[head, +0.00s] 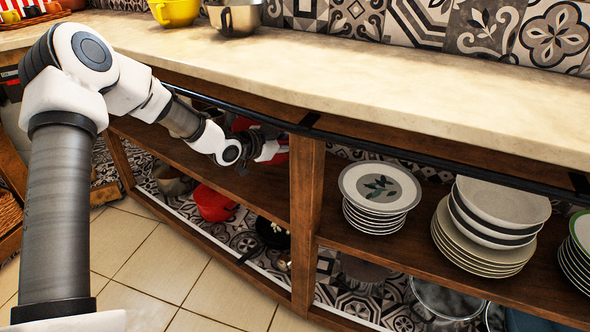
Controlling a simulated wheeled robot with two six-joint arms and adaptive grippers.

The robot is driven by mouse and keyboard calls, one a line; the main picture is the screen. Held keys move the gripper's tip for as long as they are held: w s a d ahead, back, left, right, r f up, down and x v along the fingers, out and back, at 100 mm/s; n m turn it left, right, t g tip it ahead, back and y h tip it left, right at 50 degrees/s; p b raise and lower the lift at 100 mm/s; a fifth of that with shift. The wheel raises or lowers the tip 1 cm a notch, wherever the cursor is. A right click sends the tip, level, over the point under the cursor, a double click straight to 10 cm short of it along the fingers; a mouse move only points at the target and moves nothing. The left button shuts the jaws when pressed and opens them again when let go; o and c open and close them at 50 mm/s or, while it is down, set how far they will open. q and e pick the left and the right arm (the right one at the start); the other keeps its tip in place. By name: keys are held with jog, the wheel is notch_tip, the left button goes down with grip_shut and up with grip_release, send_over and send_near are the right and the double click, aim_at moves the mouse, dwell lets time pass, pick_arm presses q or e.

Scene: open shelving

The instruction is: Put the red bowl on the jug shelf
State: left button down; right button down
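My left arm reaches from the left under the counter into the left bay of the shelving. My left gripper (268,147) is just above the upper board (225,177) of that bay, close to the middle post. A red thing, probably the red bowl (277,157), shows right at the gripper, partly hidden by it. The fingers are too small and covered to tell whether they are closed on it. Another red vessel (213,204) stands on the lower level of the same bay. I cannot make out a jug for certain. My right gripper is not in view.
A wooden post (307,215) divides the bays, and a dark rail (390,145) runs along the counter's front. Stacked plates (380,187) and stacked bowls (500,205) fill the right bay's board. A yellow bowl (175,11) and metal pot (236,17) stand on the counter (380,75).

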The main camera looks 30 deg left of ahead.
pick_arm(q)
jog(key=shift+w+f, duration=0.1)
jog(key=shift+w, duration=0.85)
jog(key=shift+d+f+b, duration=0.1)
jog(key=shift+f+b, duration=0.5)
jog(key=shift+f, duration=0.05)
jog(key=f+b, duration=0.4)
jog(key=f, duration=0.2)
jog(key=shift+w, duration=0.2)
jog(key=shift+r+p, duration=0.3)
jog(key=c, duration=1)
grip_release()
jog(key=shift+o, duration=0.2)
jog(key=p+v, duration=0.6)
jog(key=v, duration=0.6)
